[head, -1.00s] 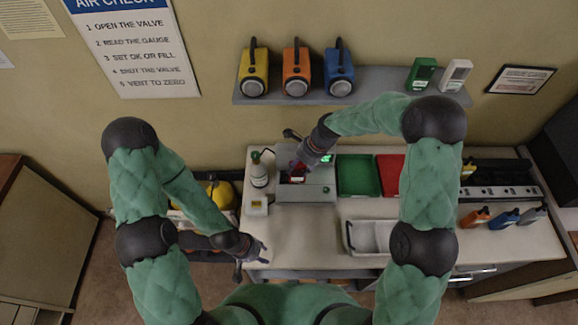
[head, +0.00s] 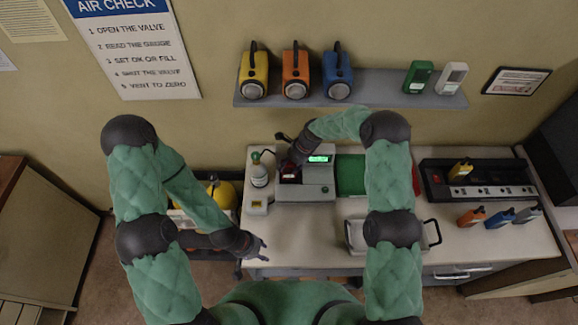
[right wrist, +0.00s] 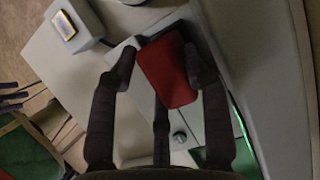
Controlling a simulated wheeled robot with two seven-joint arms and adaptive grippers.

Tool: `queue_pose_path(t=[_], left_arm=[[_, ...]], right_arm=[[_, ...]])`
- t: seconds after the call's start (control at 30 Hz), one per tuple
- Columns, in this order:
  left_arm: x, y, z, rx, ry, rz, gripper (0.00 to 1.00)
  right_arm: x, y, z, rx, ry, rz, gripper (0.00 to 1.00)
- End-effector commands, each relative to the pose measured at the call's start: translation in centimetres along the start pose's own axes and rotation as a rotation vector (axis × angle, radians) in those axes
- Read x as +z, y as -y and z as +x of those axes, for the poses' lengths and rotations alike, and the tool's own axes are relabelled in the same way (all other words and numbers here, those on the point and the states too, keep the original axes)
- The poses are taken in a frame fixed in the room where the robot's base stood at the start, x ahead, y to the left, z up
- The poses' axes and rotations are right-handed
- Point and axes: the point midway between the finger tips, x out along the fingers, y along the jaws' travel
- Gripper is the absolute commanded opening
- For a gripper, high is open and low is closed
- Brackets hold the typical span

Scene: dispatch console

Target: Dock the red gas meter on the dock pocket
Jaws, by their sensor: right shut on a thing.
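The red gas meter (head: 290,173) is at the left part of the grey dock station (head: 318,191). In the right wrist view the red meter (right wrist: 168,72) sits between my fingers, with pale grey dock housing beside it. My right gripper (head: 289,163) is shut on the meter, over the dock pocket area. The pocket is hidden under the meter and fingers, so I cannot tell whether the meter is seated. The station's green display (head: 318,159) is lit. My left gripper (head: 256,257) is open and empty near the table's front left edge.
A white tray (head: 356,237) lies in front. A black charger rack (head: 490,181) and several coloured meters stand at right.

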Motion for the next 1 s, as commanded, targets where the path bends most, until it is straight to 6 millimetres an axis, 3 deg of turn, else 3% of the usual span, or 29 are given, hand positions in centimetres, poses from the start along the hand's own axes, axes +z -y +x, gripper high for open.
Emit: queue_pose_path(t=[0.57, 0.6, 0.63, 1.0], left_arm=[[0.0, -0.1, -0.2, 0.0, 0.0, 0.0, 0.4], [0.0, -0.1, -0.2, 0.0, 0.0, 0.0, 0.4], [0.0, -0.1, -0.3, 0.0, 0.0, 0.0, 0.4], [0.0, -0.2, -0.5, 0.0, 0.0, 0.0, 0.4]], right_arm=[[-0.7, 0.1, 1.5, -0.003, 0.0, 0.0, 0.06], [-0.7, 0.0, 1.6, -0.001, 0.0, 0.0, 0.5], [-0.7, 0.0, 1.6, -0.001, 0.0, 0.0, 0.57], [-0.6, 0.0, 1.4, -0.002, 0.0, 0.0, 0.57]])
